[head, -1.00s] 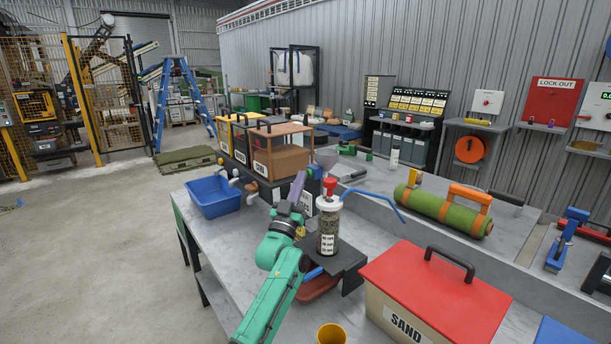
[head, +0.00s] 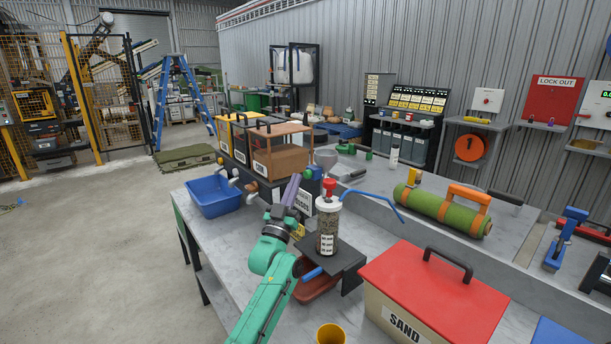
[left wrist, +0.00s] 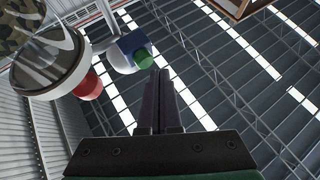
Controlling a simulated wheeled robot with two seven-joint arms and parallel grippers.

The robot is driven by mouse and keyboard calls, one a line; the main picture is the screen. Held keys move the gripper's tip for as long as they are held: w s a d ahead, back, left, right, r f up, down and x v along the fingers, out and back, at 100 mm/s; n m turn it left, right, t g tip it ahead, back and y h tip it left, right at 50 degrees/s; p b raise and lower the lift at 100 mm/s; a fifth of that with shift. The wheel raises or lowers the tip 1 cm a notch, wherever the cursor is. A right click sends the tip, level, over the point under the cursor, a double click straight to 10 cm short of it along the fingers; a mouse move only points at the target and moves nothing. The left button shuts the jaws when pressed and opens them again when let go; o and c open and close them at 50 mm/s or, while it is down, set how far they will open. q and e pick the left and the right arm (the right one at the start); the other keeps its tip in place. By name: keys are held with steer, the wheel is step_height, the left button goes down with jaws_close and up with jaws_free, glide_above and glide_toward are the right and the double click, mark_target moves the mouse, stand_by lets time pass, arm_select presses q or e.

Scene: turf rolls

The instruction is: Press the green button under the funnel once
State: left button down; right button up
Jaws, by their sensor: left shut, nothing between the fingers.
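The green button (left wrist: 143,60) sits on a blue housing (left wrist: 130,45) in the left wrist view. The blue housing also shows in the head view (head: 314,173) below the grey funnel (head: 326,158); the button's green face cannot be made out there. My left gripper (head: 297,177) has its purple fingers shut and empty, pointing up toward the housing from its left. In the left wrist view the fingertips (left wrist: 160,72) appear just right of and below the button. A small gap shows between them in the picture; contact is not seen. My right gripper is not in view.
A seed jar with a red top (head: 328,225) stands on a dark stand right of my left gripper. A blue tub (head: 213,197) is at left. A red-lidded sand box (head: 435,290) and a yellow cup (head: 331,334) are in front. A green turf roll (head: 440,212) lies at right.

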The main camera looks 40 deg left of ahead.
arm_select(q)
steer(key=s, duration=0.1)
steer(key=s+a+p, duration=0.1)
steer(key=s, duration=0.1)
steer(key=s+p, duration=0.1)
steer(key=s, duration=0.1)
steer(key=shift+a, duration=0.25)
steer(key=shift+w, duration=0.1)
